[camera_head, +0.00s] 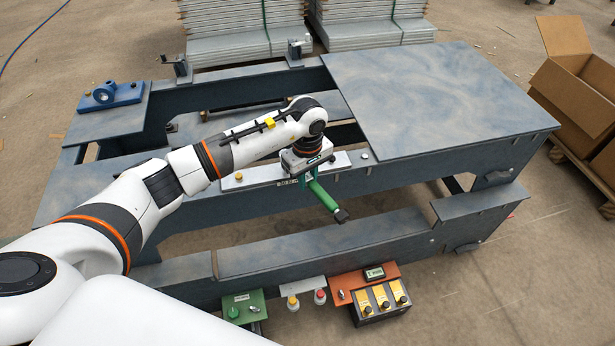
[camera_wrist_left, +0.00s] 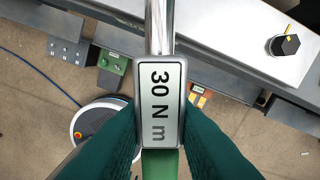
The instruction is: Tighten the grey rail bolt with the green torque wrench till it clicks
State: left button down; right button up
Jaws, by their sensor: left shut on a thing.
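My left gripper (camera_head: 308,174) is shut on the green torque wrench (camera_head: 323,196). In the wrist view its teal fingers (camera_wrist_left: 160,125) press on both sides of the wrench's "30 N m" plate (camera_wrist_left: 160,95). The green handle points toward the near side and a chrome shaft (camera_wrist_left: 160,28) runs the other way; the wrench head is out of sight. The pale rail (camera_head: 261,173) lies below the gripper. One bolt (camera_head: 239,177) shows left of the gripper and another (camera_head: 364,155) right of it. A dark hex bolt with a yellow mark (camera_wrist_left: 285,45) shows in the wrist view. My right gripper is out of view.
The blue-grey frame (camera_head: 470,212) has a flat top plate (camera_head: 440,95) at right and a blue bracket (camera_head: 104,92) at far left. Green (camera_head: 243,306) and orange (camera_head: 364,282) stations, the latter with a black box (camera_head: 381,300), sit along the near edge. Cardboard boxes (camera_head: 575,90) stand right.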

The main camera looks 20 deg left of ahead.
pick_arm(q)
jog(key=shift+f+b, duration=0.95)
jog(key=shift+f, duration=0.15)
jog(key=shift+s+a+m+b, duration=0.85)
jog(key=shift+m+b, duration=0.1)
jog(key=shift+m, duration=0.45)
jog(key=shift+s+a+m+b, duration=0.75)
jog(key=shift+a+m+b, duration=0.15)
jog(key=shift+m, duration=0.5)
jog(key=shift+r+b, duration=0.4)
jog(key=shift+r, duration=0.25)
jog(key=shift+r, duration=0.2)
jog(key=shift+r, duration=0.3)
